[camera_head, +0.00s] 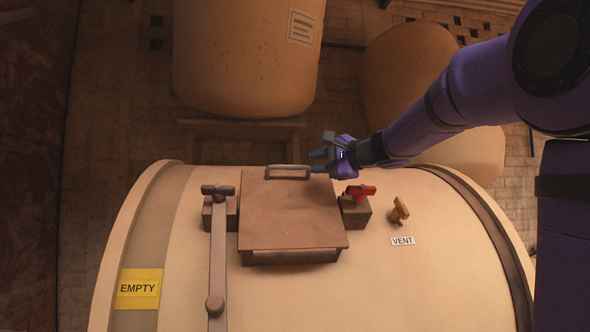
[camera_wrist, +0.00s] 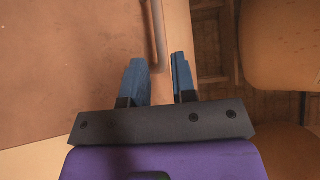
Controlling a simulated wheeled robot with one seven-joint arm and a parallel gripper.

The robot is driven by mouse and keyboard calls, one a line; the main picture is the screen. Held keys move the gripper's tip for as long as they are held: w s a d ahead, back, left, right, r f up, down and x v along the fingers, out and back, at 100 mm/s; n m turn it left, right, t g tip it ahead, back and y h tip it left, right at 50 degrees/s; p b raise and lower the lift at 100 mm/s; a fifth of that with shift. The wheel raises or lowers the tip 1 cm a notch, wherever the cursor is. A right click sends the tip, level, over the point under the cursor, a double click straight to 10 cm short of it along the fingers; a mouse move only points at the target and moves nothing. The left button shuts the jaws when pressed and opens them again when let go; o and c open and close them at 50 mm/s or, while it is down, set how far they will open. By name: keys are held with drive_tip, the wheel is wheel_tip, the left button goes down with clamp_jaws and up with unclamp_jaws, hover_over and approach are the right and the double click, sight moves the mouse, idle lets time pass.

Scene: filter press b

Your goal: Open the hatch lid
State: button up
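The hatch lid (camera_head: 290,215) is a flat brown square plate lying shut on top of the cream tank. A metal bar handle (camera_head: 288,172) runs along its far edge. The lid also fills the left of the wrist view (camera_wrist: 60,60), where the handle (camera_wrist: 155,30) shows near the top. My gripper (camera_head: 318,161) is at the handle's right end in the head view. Its blue fingers (camera_wrist: 160,75) are apart in the wrist view, with the handle's near end just ahead of the gap between them. I cannot tell whether a finger touches it.
A long bar with a dark knob (camera_head: 217,260) lies left of the lid. A yellow EMPTY sign (camera_head: 138,289) is at left. Large tan vessels (camera_head: 245,60) stand behind.

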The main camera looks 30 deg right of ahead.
sight(295, 167)
drive_tip(key=x, duration=0.8)
drive_tip(key=shift+w+a, duration=0.1)
drive_tip(key=shift+c, duration=0.4)
clamp_jaws()
